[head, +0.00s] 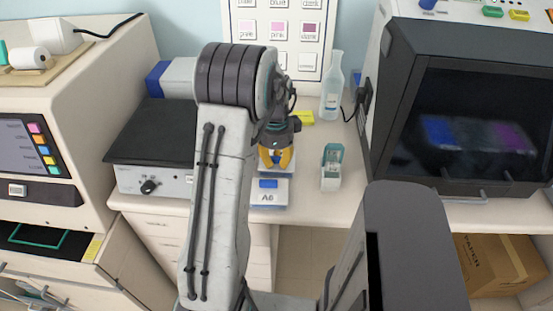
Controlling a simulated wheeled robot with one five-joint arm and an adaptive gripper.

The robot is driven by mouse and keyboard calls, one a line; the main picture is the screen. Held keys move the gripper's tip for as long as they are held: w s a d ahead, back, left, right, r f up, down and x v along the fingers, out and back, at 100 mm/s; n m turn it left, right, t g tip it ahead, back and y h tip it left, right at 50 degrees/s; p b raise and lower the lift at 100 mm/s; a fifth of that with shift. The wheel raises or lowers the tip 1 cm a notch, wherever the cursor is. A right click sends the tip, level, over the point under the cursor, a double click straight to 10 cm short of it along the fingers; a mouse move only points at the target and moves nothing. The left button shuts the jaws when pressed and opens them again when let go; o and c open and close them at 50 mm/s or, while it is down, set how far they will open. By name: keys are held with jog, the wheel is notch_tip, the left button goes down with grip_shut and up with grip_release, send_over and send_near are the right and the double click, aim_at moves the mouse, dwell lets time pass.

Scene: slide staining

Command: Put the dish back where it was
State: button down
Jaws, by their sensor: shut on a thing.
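My gripper (276,158), with yellow fingers, points down over the bench near its front edge. It is shut on a pale thing, which I take to be the dish (288,171); the fingers and wrist hide most of it. I cannot tell whether it touches the surface below. Just in front of the fingers is a white block with a blue patch and a label (268,196), at the bench's front edge. I cannot tell whether this block and the dish touch.
A teal-and-white holder (331,167) stands to the right, with a clear bottle (332,86) behind it. A yellow block (302,117) lies behind my gripper. A black-topped device (152,132) stands left, and a dark-windowed machine (393,105) right. Bare bench (345,205) shows at front right.

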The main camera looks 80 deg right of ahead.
aim_at(274, 167)
jog(key=c, duration=1.2)
grip_release()
jog(key=shift+o, duration=0.2)
